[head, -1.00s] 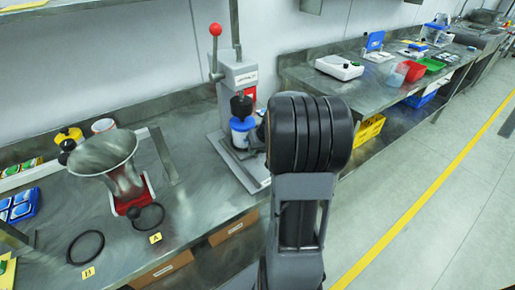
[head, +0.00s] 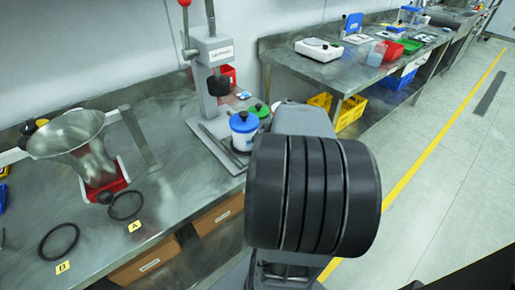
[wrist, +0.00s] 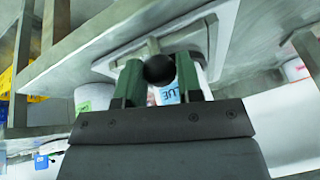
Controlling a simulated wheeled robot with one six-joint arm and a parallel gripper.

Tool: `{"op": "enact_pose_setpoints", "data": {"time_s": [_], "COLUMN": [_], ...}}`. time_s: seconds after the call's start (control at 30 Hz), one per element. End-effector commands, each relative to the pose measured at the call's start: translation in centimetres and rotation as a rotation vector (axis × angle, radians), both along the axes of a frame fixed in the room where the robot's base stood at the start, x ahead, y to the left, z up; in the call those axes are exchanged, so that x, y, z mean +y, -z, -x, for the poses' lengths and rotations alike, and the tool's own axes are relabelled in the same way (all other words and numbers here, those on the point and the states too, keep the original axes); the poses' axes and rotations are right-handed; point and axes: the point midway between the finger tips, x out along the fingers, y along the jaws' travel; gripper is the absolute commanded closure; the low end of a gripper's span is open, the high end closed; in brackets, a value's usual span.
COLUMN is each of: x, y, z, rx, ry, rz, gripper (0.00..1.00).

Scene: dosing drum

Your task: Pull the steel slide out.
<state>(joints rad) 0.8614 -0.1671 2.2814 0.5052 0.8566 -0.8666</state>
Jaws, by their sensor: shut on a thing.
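In the wrist view, my gripper (wrist: 159,84) has its two green fingers closed around a dark round knob (wrist: 159,69). Pale steel plate (wrist: 222,30) shows just beyond it; I take the knob as the slide's, but their join is hidden. A white jar (wrist: 170,95) marked BLUE shows partly between the fingers. In the head view, the blue-lidded jar (head: 243,132) stands low in front of the grey press (head: 212,70), out from under its dark head (head: 218,86). My arm hides the gripper and knob there.
A green-lidded jar (head: 262,111) stands close behind the blue-lidded one. A steel hopper on a red base (head: 106,188) and two black rings (head: 58,242) are at left on the bench. A yellow crate (head: 349,111) sits under the far bench.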

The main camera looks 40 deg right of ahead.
Motion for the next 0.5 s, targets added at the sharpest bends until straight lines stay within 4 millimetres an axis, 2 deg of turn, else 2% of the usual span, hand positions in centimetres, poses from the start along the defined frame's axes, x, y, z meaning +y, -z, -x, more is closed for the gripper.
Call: {"op": "enact_pose_setpoints", "data": {"time_s": [0.2,0.23,0.47,0.5], "x": [0.04,0.05,0.15,0.17], "y": [0.12,0.13,0.11,0.11], "z": [0.24,0.25,0.07,0.05], "rx": [0.009,0.009,0.008,0.007], "ry": [-0.003,-0.004,-0.007,-0.007], "rz": [-0.002,-0.002,-0.001,-0.002], "gripper": [1.00,0.64,0.42,0.42]}}
